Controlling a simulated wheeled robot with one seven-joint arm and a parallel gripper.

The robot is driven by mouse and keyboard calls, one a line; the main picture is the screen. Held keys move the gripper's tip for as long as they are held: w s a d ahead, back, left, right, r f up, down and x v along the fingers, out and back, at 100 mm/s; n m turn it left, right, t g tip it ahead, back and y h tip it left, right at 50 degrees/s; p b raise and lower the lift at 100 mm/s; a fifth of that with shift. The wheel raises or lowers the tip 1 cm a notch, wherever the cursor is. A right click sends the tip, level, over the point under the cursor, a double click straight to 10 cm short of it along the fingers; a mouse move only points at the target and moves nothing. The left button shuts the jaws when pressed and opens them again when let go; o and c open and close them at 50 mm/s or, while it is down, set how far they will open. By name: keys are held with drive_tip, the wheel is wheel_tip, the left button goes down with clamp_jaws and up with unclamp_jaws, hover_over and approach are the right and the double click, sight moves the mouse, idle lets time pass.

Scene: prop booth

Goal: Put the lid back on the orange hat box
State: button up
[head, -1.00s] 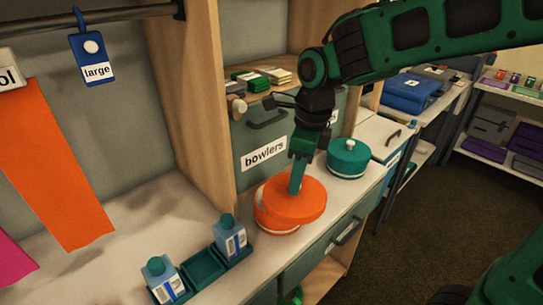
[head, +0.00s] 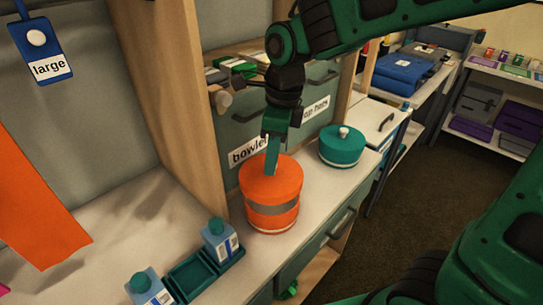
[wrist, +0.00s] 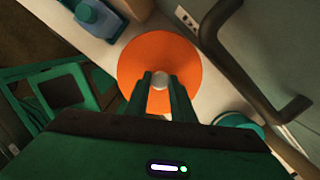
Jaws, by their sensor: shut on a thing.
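The orange lid (head: 271,178) is a round disc with a deep rim. My gripper (head: 271,160) points down onto it from above. In the wrist view the fingers (wrist: 160,80) are shut on the pale knob at the centre of the lid (wrist: 160,50). The orange hat box (head: 272,222), with a white line low on its wall, stands on the pale counter directly under the lid, roughly in line with it. A grey band shows between lid and box; I cannot tell whether they touch. In the wrist view the lid hides the box.
A teal round box (head: 342,145) stands close by on the right. A dark green tray (head: 192,276) with blue bottles (head: 219,240) is at the front left. Drawers labelled "bowlers" (head: 249,150) with protruding handles rise behind. The counter's front edge is near the box.

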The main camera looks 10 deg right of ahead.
drive_tip(key=shift+f, duration=0.1)
wheel_tip(320, 180, down, 6)
idle(0.7)
drive_tip(key=shift+d, duration=0.1)
idle(0.7)
drive_tip(key=shift+f, duration=0.2)
idle(1.4)
drive_tip(key=o, duration=1.6)
drive_tip(key=shift+r, duration=3.5)
